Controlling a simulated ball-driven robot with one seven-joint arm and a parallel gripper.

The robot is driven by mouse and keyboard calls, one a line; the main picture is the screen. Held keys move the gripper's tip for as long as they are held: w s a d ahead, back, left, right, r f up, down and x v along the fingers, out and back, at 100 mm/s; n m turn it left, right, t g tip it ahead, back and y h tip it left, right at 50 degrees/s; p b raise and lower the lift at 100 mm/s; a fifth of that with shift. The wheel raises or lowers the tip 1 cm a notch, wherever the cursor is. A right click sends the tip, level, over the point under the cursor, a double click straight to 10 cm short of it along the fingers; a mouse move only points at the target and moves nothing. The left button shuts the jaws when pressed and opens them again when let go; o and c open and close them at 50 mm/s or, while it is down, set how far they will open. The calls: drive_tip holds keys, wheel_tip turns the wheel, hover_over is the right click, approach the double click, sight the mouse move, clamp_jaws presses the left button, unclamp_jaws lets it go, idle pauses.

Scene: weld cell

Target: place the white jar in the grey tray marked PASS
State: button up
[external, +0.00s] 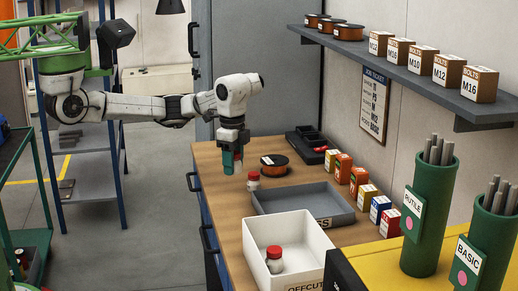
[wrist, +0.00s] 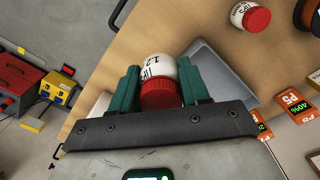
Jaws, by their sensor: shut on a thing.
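A white jar (wrist: 160,68) with a red lid and a label reading 1.2 is between the green fingers of my gripper (wrist: 160,90), which is shut on it. In the external view my gripper (external: 232,162) hangs over the bench's left edge, its finger hiding most of the jar. The grey tray (external: 262,208) lies on the bench, to the right of and nearer the camera than my gripper; its label is partly hidden by the white bin. The grey tray also shows beyond the held jar in the wrist view (wrist: 222,72).
A third (external: 274,261) is in the white OFFCUTS bin (external: 259,255). A wire spool (external: 274,165) and several small boxes (external: 343,168) line the bench. The tray looks empty.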

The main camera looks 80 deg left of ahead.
drive_tip(key=w+d+f+b, duration=0.1)
drive_tip(key=w+f, duration=0.3)
drive_tip(key=w, duration=0.3)
hover_over(278, 210)
drive_tip(key=s, duration=0.1)
wheel_tip(278, 210, down, 4)
drive_tip(key=shift+f, duration=0.15)
drive_tip(key=shift+w+f, duration=0.35)
drive_tip(key=shift+f, duration=0.05)
drive_tip(key=shift+w+f, duration=0.15)
drive_tip(key=shift+f, duration=1.6)
drive_tip(key=shift+f, duration=0.1)
drive_tip(key=o, duration=1.1)
wheel_tip(278, 210, up, 12)
drive_tip(key=shift+r, duration=0.1)
